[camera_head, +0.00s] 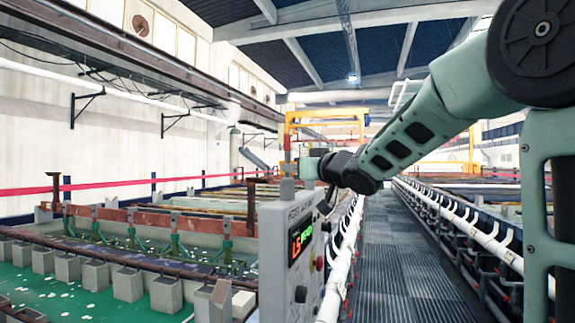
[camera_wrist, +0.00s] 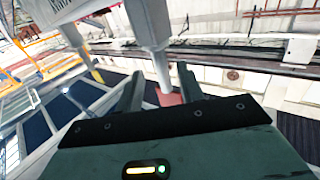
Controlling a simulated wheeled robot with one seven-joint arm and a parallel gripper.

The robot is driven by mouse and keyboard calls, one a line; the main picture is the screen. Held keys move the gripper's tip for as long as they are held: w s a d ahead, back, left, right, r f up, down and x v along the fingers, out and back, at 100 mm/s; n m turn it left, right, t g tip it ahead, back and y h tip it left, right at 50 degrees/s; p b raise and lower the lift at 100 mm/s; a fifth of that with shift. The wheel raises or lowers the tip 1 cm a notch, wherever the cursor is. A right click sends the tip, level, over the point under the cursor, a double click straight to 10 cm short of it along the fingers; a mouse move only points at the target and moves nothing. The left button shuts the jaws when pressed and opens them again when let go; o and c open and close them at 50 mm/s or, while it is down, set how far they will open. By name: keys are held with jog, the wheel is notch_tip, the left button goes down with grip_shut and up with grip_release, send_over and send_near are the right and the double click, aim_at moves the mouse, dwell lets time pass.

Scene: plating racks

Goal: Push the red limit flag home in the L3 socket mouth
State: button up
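The red limit flag (camera_wrist: 171,98) shows between my gripper's two fingers in the wrist view, close to the palm, at the end of a thin pale stem. The stem comes out of a wider grey-white socket tube (camera_wrist: 149,24), which stands on the grey control box (camera_head: 288,235). How deep the stem sits is hard to judge. My gripper (camera_wrist: 160,72) has its fingers spread on either side of the stem, with a gap at the left finger. Contact with the flag is unclear. In the head view my gripper is small beside the box top, and the flag is hidden.
A second tube (camera_wrist: 71,36) with a yellow tip (camera_wrist: 97,76) stands beside the first. The box has a lit display (camera_head: 301,240) and knobs. A white pipe (camera_head: 342,262) runs beside the box. The grey walkway (camera_head: 395,260) is clear; green tanks (camera_head: 80,295) lie left.

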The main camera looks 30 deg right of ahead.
jog(key=shift+w+a+r+p, duration=0.15)
jog(key=shift+w+p, duration=0.2)
jog(key=shift+w, duration=1.6)
grip_shut()
